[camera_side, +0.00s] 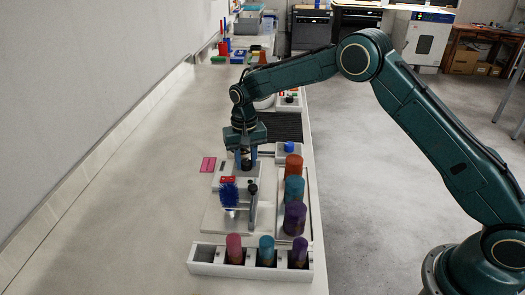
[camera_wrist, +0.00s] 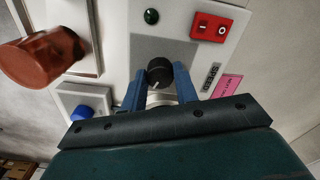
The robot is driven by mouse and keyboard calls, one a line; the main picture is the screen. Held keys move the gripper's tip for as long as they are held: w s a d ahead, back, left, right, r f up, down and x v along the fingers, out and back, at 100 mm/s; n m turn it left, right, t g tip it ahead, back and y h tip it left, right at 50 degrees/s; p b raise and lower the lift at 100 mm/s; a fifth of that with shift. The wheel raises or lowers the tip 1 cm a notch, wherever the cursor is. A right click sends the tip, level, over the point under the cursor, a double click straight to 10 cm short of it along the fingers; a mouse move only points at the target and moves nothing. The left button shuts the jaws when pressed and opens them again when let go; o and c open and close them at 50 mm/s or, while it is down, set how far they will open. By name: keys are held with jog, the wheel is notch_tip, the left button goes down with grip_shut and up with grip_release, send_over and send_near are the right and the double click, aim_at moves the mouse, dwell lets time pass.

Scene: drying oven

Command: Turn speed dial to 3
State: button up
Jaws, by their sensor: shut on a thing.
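The black speed dial (camera_wrist: 159,71) sits on the light panel of the device, beside a "SPEED" label (camera_wrist: 211,77). A small pale mark shows on the dial's side nearest my gripper; I cannot read any numbers around it. My gripper (camera_wrist: 159,79) has its two blue fingers on either side of the dial, shut on it. In the side view my gripper (camera_side: 246,160) points down over the device (camera_side: 230,171), and the fingers mostly hide the dial.
A red rocker switch (camera_wrist: 220,29), a dark green indicator (camera_wrist: 151,16) and a blue button (camera_wrist: 82,112) surround the dial. Orange (camera_side: 293,167), teal (camera_side: 294,190) and purple (camera_side: 295,219) cylinders stand right of the device. A white rack (camera_side: 207,254) with capped tubes is in front.

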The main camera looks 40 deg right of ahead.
aim_at(246, 162)
jog(key=shift+m, duration=0.7)
jog(key=shift+r, duration=0.1)
jog(key=o, duration=1)
jog(key=shift+c, duration=0.2)
notch_tip(246, 162, up, 14)
